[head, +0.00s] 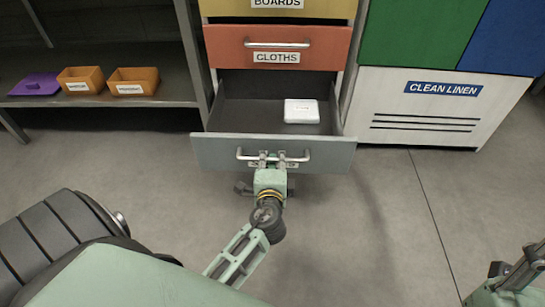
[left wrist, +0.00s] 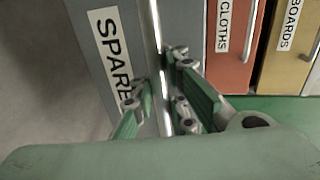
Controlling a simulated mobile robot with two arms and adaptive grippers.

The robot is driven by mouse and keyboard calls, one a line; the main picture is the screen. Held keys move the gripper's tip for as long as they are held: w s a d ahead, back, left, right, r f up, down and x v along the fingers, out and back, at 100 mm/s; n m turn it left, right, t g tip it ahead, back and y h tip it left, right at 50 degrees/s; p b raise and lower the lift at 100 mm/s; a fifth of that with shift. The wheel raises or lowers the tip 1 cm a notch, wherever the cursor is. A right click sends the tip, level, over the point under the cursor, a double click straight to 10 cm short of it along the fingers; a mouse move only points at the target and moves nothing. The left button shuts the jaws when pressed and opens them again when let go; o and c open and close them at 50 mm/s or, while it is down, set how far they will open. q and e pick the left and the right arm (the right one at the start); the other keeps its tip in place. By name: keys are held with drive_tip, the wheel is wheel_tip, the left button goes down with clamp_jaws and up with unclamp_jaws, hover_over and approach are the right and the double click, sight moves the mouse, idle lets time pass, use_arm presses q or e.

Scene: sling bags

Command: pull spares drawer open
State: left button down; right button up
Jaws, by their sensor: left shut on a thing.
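The spares drawer (head: 210,152) is the grey bottom drawer of the cabinet in the head view. It stands well out, and its dark inside shows, with a white box (head: 301,111) lying in it at the right. My left gripper (head: 273,160) is at the middle of its metal bar handle (head: 303,156) and covers most of the label. In the left wrist view, the fingers (left wrist: 165,105) are shut around the handle bar (left wrist: 157,60), beside the partly hidden label (left wrist: 112,55). My right gripper is not clearly in view; only part of my right arm shows at the bottom right.
The orange cloths drawer (head: 320,48) above is shut. A shelf (head: 180,90) at the left holds two orange bins (head: 134,81) and a purple item (head: 37,85). A white clean linen unit (head: 430,130) stands at the right. The floor (head: 370,220) in front is clear.

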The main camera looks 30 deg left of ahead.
use_arm(q)
drive_tip(key=c, duration=1.9)
unclamp_jaws()
drive_tip(key=shift+o, duration=0.7)
drive_tip(key=shift+s+d, duration=0.1)
drive_tip(key=shift+s+d+r, duration=0.1)
drive_tip(key=shift+s+d, duration=0.1)
drive_tip(key=shift+s, duration=0.15)
drive_tip(key=v, duration=1.1)
